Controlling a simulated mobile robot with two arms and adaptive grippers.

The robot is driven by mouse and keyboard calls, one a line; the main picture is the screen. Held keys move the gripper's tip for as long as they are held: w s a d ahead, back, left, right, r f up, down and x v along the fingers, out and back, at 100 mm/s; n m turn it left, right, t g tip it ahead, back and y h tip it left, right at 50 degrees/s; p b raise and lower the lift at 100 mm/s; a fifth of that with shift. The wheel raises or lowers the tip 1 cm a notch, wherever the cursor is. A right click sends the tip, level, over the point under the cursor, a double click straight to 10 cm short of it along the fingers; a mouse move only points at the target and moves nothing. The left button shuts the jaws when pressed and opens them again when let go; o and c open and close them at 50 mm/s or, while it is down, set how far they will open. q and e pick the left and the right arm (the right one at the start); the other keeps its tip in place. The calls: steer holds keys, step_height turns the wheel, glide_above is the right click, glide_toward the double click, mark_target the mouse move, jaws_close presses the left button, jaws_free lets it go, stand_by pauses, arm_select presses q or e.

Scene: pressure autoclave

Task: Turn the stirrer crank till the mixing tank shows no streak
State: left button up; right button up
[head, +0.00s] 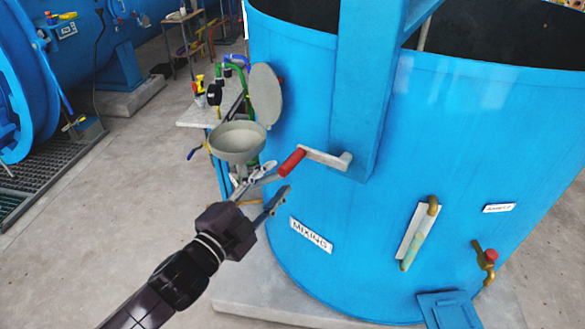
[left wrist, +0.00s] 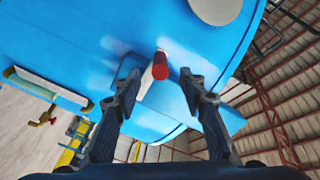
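The mixing tank (head: 300,120) is a large blue open-topped drum with a "MIXING" label (head: 311,234). Its stirrer crank has a grey arm (head: 327,158) on a blue upright post and a red handle (head: 291,162). My left gripper (head: 278,180) is open and empty, close in front of the red handle. In the left wrist view the handle (left wrist: 160,66) lies beyond and between the spread fingertips (left wrist: 160,79). A pale sight glass (head: 413,236) with brass ends is on the tank front; I cannot make out a streak in it. My right gripper is out of view.
A grey round bowl (head: 238,139) with a raised lid (head: 265,93) stands left of the tank. A brass valve with a red knob (head: 490,255) sits at lower right. A blue vessel (head: 85,40) is at the far left. The concrete floor between is clear.

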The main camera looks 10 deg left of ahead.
mark_target(292, 163)
arm_select(q)
steer(key=shift+w+r, duration=0.1)
steer(key=shift+w, duration=0.1)
steer(key=p+x, duration=0.2)
steer(key=x, duration=0.4)
steer(key=shift+x, duration=0.75)
steer(key=shift+d, duration=0.1)
jaws_close()
